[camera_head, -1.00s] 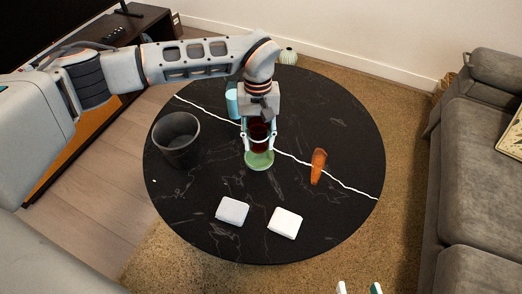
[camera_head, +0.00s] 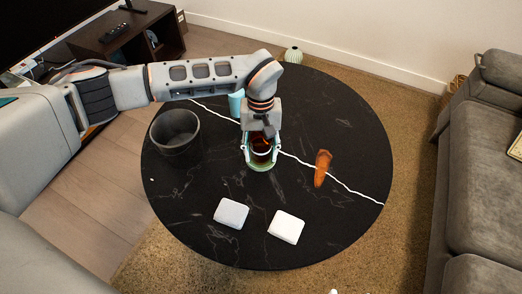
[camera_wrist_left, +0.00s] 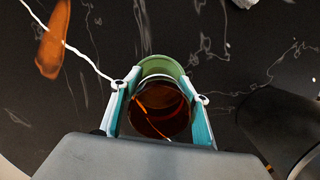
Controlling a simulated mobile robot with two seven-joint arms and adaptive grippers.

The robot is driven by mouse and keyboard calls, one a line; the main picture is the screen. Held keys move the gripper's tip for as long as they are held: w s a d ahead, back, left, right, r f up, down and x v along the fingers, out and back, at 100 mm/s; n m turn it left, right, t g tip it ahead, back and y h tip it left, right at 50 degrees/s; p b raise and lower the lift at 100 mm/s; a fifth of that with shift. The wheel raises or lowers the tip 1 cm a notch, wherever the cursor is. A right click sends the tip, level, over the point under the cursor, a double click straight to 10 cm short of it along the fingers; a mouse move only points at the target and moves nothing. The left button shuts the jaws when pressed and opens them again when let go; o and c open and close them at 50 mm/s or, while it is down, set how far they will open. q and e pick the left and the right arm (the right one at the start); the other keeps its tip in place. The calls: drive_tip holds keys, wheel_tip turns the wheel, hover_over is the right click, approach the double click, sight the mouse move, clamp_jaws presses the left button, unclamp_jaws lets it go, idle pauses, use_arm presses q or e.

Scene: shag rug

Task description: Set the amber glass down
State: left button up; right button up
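The amber glass (camera_head: 261,147) is dark orange-brown and upright over the round black table. It also shows in the left wrist view (camera_wrist_left: 160,110). My left gripper (camera_head: 261,153) points down with one finger on each side of the glass, shut on it. A round pale green piece (camera_head: 258,167), like a coaster or shallow dish, is directly under the glass; its rim shows beyond the glass in the left wrist view (camera_wrist_left: 163,66). I cannot tell whether the glass touches it. Only a tiny white tip, perhaps of my right gripper (camera_head: 333,291), shows at the bottom edge.
On the black table (camera_head: 330,225) stand a dark grey bin-like pot (camera_head: 176,137) at left and a light blue cup (camera_head: 236,104) behind the arm. An orange carrot-like object (camera_head: 322,168) lies right. Two white blocks (camera_head: 231,213) (camera_head: 286,226) lie in front. The table's right front is clear.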

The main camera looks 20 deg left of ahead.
drive_tip(key=shift+f, duration=0.1)
idle(0.4)
use_arm(q)
drive_tip(key=shift+r, duration=0.35)
wheel_tip(320, 180, up, 12)
drive_tip(key=w+p, duration=0.1)
drive_tip(key=p, duration=0.2)
drive_tip(key=shift+w+a+f, duration=0.25)
drive_tip(key=shift+w+a, duration=0.05)
drive_tip(key=shift+a, duration=0.1)
use_arm(e)
drive_tip(key=d, duration=0.1)
drive_tip(key=d+n, duration=0.2)
drive_tip(key=shift+s+d+f+g+h, duration=0.1)
drive_tip(key=shift+f+g+h, duration=0.2)
drive_tip(key=shift+f+h, duration=0.1)
drive_tip(key=shift+r, duration=0.2)
